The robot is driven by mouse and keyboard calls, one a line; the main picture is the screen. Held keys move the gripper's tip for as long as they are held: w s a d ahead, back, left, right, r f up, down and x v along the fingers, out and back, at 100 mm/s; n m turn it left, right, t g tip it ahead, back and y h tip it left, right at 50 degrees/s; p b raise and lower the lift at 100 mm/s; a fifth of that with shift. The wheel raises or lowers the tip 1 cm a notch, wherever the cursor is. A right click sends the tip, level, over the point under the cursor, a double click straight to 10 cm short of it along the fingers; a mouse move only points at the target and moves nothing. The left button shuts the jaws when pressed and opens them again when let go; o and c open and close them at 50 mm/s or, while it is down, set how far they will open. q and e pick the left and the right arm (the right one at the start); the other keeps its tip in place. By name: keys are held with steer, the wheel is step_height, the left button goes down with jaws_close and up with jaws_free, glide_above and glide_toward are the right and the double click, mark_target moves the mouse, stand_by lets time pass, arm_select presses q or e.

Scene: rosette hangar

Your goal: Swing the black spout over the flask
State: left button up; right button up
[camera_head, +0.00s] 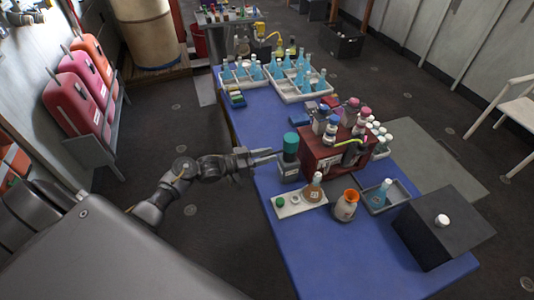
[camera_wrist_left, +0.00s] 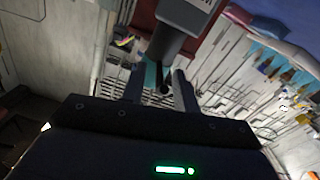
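A grey dispenser (camera_head: 288,168) with a teal cap (camera_head: 291,143) stands at the left edge of the blue table. My left gripper (camera_head: 268,156) reaches in from the left, level with it and close beside it. In the left wrist view the grey dispenser body (camera_wrist_left: 190,15) is ahead, and a small black rod end, seemingly the spout (camera_wrist_left: 165,88), shows between the spread fingers of my gripper (camera_wrist_left: 160,80). I cannot tell whether they touch. A flask with amber liquid and a white cap (camera_head: 313,190) stands on a white tray (camera_head: 289,208) in front of the dispenser. My right gripper is out of view.
A dark red box (camera_head: 315,157) holding bottles stands right of the dispenser. Racks of blue flasks (camera_head: 300,88) are farther back. The table's front left is bare.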

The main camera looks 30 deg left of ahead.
arm_select(q)
steer(key=shift+w+d, duration=0.15)
steer(key=shift+w, duration=0.05)
jaws_close()
stand_by(0.4)
